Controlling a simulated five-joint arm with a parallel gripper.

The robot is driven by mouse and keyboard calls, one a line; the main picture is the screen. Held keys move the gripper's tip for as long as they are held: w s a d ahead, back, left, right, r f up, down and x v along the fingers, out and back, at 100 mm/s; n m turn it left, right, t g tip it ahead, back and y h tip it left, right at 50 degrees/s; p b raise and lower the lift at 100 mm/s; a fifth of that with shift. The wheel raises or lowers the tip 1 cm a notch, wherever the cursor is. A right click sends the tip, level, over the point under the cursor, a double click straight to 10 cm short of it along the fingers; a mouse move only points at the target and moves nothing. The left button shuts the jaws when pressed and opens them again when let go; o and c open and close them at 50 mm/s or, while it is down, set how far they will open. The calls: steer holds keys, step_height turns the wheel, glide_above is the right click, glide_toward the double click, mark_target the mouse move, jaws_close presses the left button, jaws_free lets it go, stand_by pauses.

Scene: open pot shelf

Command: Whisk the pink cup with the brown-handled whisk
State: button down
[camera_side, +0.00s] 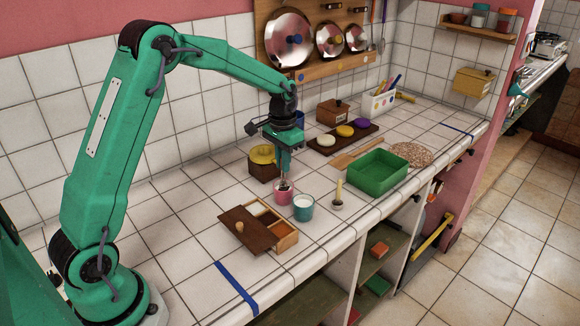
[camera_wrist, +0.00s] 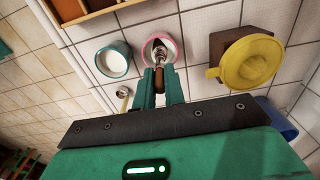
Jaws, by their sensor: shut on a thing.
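The pink cup (camera_side: 283,192) stands on the tiled counter, left of a teal cup (camera_side: 302,207) with white contents. It also shows in the wrist view (camera_wrist: 148,47). My gripper (camera_side: 285,172) is directly above the pink cup, pointing down. In the wrist view my gripper (camera_wrist: 162,80) is shut on the brown handle of the whisk (camera_wrist: 159,74). The whisk's wire end (camera_wrist: 158,52) is inside the pink cup's rim. Whether it touches the bottom of the cup is hidden.
A wooden box with a part-open lid (camera_side: 250,229) lies in front. A yellow-topped pot (camera_side: 262,156) stands behind the cups. A small cream-handled tool in a holder (camera_side: 338,195) and a green bin (camera_side: 376,171) are at the right.

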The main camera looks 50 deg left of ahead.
steer(key=shift+f, duration=1.7)
steer(key=shift+w, duration=0.4)
